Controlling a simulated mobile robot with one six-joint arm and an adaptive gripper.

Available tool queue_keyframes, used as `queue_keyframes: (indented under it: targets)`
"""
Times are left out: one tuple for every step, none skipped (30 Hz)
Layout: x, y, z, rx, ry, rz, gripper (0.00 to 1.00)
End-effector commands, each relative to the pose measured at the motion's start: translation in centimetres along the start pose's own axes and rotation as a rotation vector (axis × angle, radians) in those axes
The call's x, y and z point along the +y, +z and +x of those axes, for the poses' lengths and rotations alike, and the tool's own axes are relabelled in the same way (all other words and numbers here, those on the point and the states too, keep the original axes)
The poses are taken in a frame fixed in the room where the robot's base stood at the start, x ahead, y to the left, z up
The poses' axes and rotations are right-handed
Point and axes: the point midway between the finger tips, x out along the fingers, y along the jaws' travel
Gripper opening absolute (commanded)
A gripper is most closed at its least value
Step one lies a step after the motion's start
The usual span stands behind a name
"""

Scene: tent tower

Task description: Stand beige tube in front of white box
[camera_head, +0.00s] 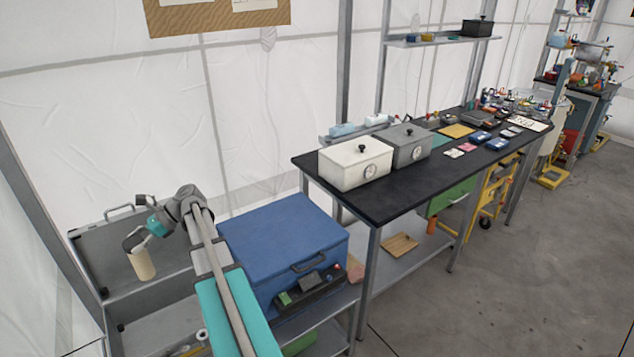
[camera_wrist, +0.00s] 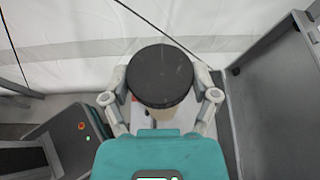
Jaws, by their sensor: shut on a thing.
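The beige tube (camera_head: 143,264) hangs upright below my gripper (camera_head: 136,240) in the head view, over the grey cart at the left. In the wrist view the dark round top of the tube (camera_wrist: 160,76) sits between the two fingers of my gripper (camera_wrist: 162,98), which are shut on it. The tube's lower part is mostly hidden there. The white box (camera_head: 354,166), with a black knob and a round dial on its front, stands on the near left end of the black table. The tube is well to the left of it.
A grey box (camera_head: 408,144) stands right beside the white box. The black tabletop (camera_head: 392,200) has a bare strip in front of both boxes. A large blue case (camera_head: 283,240) lies between my arm and the table. The grey cart (camera_head: 125,243) is below the tube.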

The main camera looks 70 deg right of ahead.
Motion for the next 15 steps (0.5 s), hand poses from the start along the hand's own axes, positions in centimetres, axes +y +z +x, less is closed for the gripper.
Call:
queue_keyframes:
  targets:
    - [0.0,1.6,-0.7,-0.001,0.000,0.000,0.16]
    - [0.0,2.1,-0.9,-0.001,0.000,0.000,0.16]
    - [0.0,2.7,-1.1,-0.001,0.000,0.000,0.16]
    - [0.0,3.1,-1.3,-0.001,0.000,0.000,0.16]
    - [0.0,3.6,-1.5,-0.001,0.000,0.000,0.16]
    - [0.0,4.2,-1.7,-0.001,0.000,0.000,0.16]
    - [0.0,4.6,-1.9,-0.001,0.000,0.000,0.16]
    - [0.0,5.1,-2.1,-0.001,0.000,0.000,0.16]
    - [0.0,5.7,-2.3,-0.001,0.000,0.000,0.16]
    - [0.0,6.1,-2.5,-0.001,0.000,0.000,0.16]
    - [0.0,6.6,-2.7,-0.001,0.000,0.000,0.16]
    - [0.0,7.2,-3.0,-0.001,0.000,0.000,0.16]
    - [0.0,7.6,-3.1,-0.001,0.000,0.000,0.16]
    - [0.0,8.1,-3.3,-0.001,0.000,0.000,0.16]
    - [0.0,8.7,-3.6,-0.001,0.000,0.000,0.16]
